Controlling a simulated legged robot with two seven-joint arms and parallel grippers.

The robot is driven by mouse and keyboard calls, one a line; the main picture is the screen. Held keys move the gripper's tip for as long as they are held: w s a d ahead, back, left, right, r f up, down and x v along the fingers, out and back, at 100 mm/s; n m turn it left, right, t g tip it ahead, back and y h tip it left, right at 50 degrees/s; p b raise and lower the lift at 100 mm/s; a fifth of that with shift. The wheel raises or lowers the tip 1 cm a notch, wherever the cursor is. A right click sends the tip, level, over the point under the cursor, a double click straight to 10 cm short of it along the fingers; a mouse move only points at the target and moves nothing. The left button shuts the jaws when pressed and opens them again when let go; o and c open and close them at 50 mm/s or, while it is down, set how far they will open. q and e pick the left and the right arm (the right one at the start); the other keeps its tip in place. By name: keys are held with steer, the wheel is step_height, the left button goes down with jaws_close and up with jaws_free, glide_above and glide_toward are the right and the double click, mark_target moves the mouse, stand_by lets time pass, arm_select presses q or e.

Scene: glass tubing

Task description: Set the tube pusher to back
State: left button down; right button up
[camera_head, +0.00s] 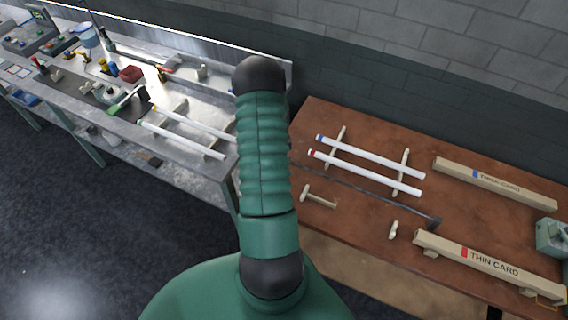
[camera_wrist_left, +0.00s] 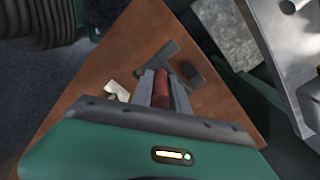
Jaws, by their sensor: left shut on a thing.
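A long thin dark rod, which looks like the tube pusher (camera_head: 365,188), lies slantwise over the brown table. Its right end has a dark block (camera_head: 434,222); its left end goes behind my green arm. In the left wrist view my left gripper (camera_wrist_left: 164,88) is shut on a dark red cylinder (camera_wrist_left: 163,91), which looks like the pusher's grip. A dark grey T-shaped piece (camera_wrist_left: 185,65) shows just beyond the fingers; I cannot tell if it joins the grip. My arm hides this gripper in the head view. My right gripper is not in view.
Two white tubes, one blue-ended (camera_head: 375,158) and one red-ended (camera_head: 370,174), lie on wooden supports on the brown table (camera_head: 350,240). Two card boxes (camera_head: 495,184) (camera_head: 490,264) lie at the right. A grey bench (camera_head: 190,150) with tools stands left.

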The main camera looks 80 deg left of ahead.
arm_select(q)
steer(key=c, duration=1.3)
jaws_free()
steer(key=shift+r, duration=0.1)
steer(key=shift+a+r, duration=0.1)
steer(key=shift+r, duration=0.25)
step_height(320, 180, up, 16)
steer(key=b, duration=0.2)
steer(key=shift+b, duration=0.4)
steer(key=shift+f, duration=0.15)
steer(key=shift+w, duration=0.1)
